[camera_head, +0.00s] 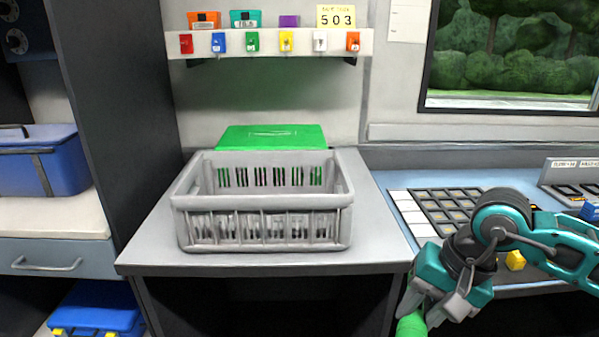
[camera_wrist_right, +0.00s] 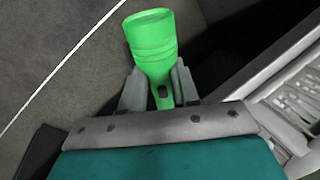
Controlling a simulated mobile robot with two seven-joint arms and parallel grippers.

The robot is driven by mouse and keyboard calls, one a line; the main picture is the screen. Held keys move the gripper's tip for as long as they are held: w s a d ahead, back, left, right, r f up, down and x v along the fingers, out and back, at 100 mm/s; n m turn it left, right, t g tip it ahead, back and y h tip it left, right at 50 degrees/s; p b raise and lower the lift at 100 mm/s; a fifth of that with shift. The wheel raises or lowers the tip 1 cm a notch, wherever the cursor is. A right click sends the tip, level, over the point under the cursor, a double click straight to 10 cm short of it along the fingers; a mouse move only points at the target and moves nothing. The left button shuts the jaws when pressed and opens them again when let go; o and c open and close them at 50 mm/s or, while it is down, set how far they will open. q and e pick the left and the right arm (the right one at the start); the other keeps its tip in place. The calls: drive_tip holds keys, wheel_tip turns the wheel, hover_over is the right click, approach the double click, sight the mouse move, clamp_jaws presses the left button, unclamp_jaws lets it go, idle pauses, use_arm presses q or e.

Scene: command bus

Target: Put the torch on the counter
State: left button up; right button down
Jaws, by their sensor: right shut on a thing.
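The torch (camera_wrist_right: 152,42) is bright green, with a wide head and a dark button on its narrower body. My right gripper (camera_wrist_right: 160,88) is shut on the torch's body in the right wrist view. In the head view the same gripper (camera_head: 432,303) is at the lower right, in front of the counter's right front corner, with part of the green torch (camera_head: 411,325) below it at the picture's bottom edge. The counter (camera_head: 160,243) is a grey top in the middle. My left gripper is not in view.
A grey slatted crate (camera_head: 262,245) takes up most of the counter, with a green case (camera_head: 272,135) behind it. Bare strips of counter show left, right and in front of the crate. A blue desk with a key panel (camera_head: 445,212) adjoins on the right; a dark cabinet wall (camera_head: 118,90) stands left.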

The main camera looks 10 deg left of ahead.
drive_tip(key=s+d+f+n, duration=0.1)
drive_tip(key=s+d+f, duration=0.2)
drive_tip(key=f, duration=0.4)
drive_tip(key=s+d+f+n, duration=0.2)
drive_tip(key=s+d+f, duration=0.1)
drive_tip(key=f, duration=0.4)
drive_tip(key=shift+s+d+f+g, duration=0.15)
drive_tip(key=shift+d+f+g, duration=0.1)
drive_tip(key=shift+d+g, duration=0.2)
